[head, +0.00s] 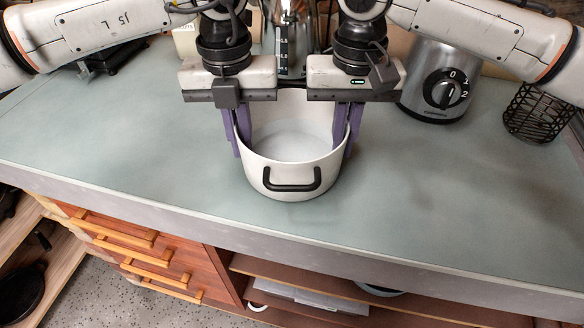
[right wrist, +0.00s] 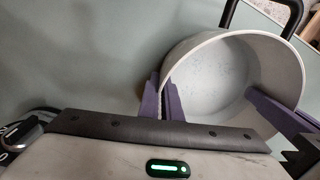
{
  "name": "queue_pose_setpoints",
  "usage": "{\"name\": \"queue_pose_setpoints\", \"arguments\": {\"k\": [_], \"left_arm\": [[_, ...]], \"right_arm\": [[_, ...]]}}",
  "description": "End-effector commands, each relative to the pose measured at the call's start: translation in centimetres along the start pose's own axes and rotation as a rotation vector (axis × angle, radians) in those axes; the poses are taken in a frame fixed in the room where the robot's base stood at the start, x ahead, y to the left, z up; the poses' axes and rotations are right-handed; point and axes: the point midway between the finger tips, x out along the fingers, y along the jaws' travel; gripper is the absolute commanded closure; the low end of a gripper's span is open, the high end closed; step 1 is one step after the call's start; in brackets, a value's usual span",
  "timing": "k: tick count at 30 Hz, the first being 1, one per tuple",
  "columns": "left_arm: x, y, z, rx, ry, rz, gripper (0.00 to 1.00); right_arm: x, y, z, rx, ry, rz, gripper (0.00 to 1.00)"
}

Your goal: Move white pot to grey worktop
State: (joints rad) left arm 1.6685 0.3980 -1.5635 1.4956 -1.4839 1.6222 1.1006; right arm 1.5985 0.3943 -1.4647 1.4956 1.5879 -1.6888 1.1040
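The white pot (head: 290,172) is upright at the middle of the grey worktop (head: 420,190), near its front edge. Its black handle faces the front. I cannot tell for sure if its base touches the worktop. My left gripper (head: 236,132) is shut on the pot's left wall. My right gripper (head: 348,132) is shut on the right wall, one purple finger inside and one outside. The right wrist view shows the pot's pale inside (right wrist: 215,80) and the right gripper's fingers (right wrist: 161,97) on either side of its wall.
A blender base (head: 440,85) with a dial stands at the back right, beside a black wire basket (head: 536,112). A shiny metal appliance (head: 290,40) is behind the pot. The worktop is clear to the left and right. Wooden drawers (head: 140,255) and shelves lie below the front edge.

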Motion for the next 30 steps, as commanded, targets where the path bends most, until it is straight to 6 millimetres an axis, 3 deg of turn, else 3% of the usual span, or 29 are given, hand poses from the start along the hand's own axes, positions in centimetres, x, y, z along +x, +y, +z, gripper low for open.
{"name": "queue_pose_setpoints", "arguments": {"k": [1,3,5,16,30], "left_arm": [[0.5,0.0,0.0,0.003,-0.002,0.004,1.00],[0.2,0.0,-0.1,0.003,0.000,0.005,0.84],[0.2,0.0,-0.1,0.002,0.001,0.004,0.77],[-0.5,0.0,0.1,0.000,-0.002,0.001,0.77],[-9.4,-0.1,0.0,0.001,-0.003,0.001,0.77]], "right_arm": [[0.5,0.0,0.0,-0.002,0.002,0.004,1.00],[0.2,0.0,0.1,-0.002,0.000,0.005,0.84],[0.2,0.0,0.1,-0.002,0.000,0.004,0.77],[0.2,0.0,0.0,0.000,0.000,0.001,0.77],[0.2,0.0,0.0,0.000,0.000,0.000,0.77]]}}
